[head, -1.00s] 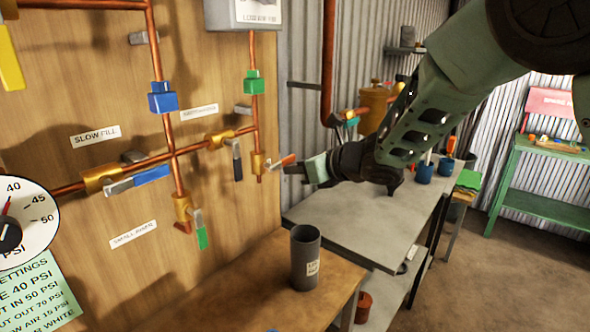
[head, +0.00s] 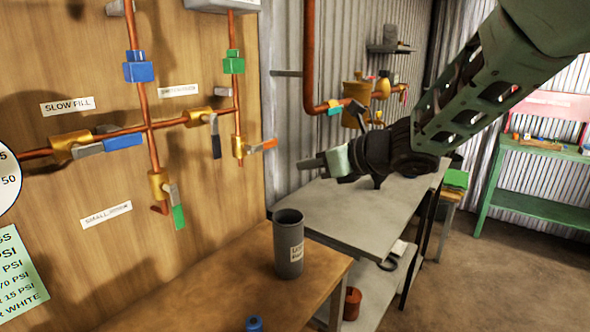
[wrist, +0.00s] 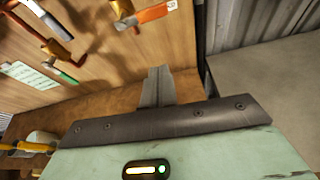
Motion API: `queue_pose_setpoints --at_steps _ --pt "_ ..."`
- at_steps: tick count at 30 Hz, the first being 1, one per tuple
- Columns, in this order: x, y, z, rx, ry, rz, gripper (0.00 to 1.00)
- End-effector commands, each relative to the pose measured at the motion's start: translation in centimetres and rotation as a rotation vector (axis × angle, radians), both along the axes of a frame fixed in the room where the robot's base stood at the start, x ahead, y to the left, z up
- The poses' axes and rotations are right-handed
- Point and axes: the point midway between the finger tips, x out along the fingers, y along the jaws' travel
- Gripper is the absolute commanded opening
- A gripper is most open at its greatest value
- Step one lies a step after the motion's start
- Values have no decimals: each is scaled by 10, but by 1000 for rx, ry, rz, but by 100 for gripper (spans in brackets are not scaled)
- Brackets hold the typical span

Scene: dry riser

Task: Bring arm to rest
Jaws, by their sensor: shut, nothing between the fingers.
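My gripper (head: 312,163) is at the end of my green arm in the head view, above the grey table and to the right of the plywood board. Its fingers point left toward the board, apart from the pipes and valves. In the wrist view the fingers (wrist: 157,86) are together, with nothing between them. The orange-handled valve (head: 262,146) is the closest pipe fitting to the fingertips, with a gap between. It also shows at the top of the wrist view (wrist: 150,14).
The plywood board (head: 70,200) carries copper pipes and several valves. A dark cup (head: 288,250) stands on the wooden bench (head: 205,285), with a blue object (head: 254,324) near the front. The grey table (head: 335,208) lies below my gripper. A green shelf (head: 535,205) stands at the right.

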Motion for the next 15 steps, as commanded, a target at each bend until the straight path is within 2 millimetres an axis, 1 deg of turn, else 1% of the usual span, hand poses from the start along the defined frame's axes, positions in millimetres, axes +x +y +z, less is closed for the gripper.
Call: queue_pose_setpoints --at_steps 4,7,8,11,12,14,15 --pt "-5 -6 2 15 23 -23 0" --pt "-9 -10 2 83 134 -125 0" --pt "-11 -11 1 117 189 -175 0" --pt "-22 -20 -5 266 424 -395 0" --pt "-30 -23 -10 334 533 -497 0" --pt "-45 -29 -19 438 697 -658 0" --pt "-57 -33 -25 504 803 -766 0"
